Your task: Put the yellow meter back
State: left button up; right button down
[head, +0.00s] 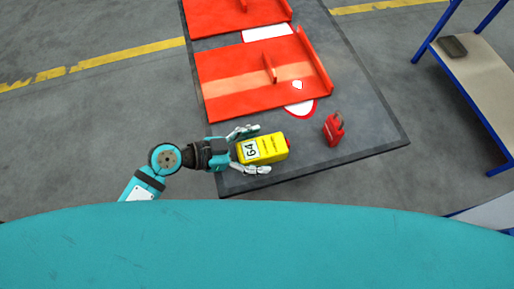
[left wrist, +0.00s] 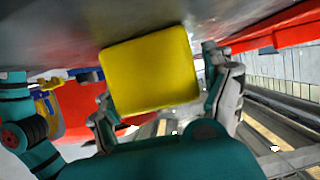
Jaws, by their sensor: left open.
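The yellow meter (head: 264,149), a box with a white label reading 64, is at the near edge of the dark mat. My left gripper (head: 262,151) is open, with one finger on each side of the meter. In the left wrist view the meter's yellow face (left wrist: 152,70) fills the space between the fingers of my left gripper (left wrist: 165,95). I cannot tell whether the fingers touch it. My right gripper is not in view.
A red padlock-like object (head: 333,129) stands right of the meter on the dark mat (head: 365,125). Orange-red trays (head: 225,90) lie behind, with a white, red-edged marking (head: 301,108) nearby. A blue-framed table (head: 480,75) holding a dark item stands at the right.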

pick_arm(q)
jog(key=b+v, duration=0.1)
jog(key=v, duration=0.9)
jog(key=shift+s+a+b, duration=0.2)
jog(key=shift+a+b, duration=0.15)
jog(key=shift+a, duration=0.05)
jog(key=shift+s+a+r, duration=0.1)
jog(key=shift+a+r, duration=0.2)
jog(key=shift+r, duration=0.05)
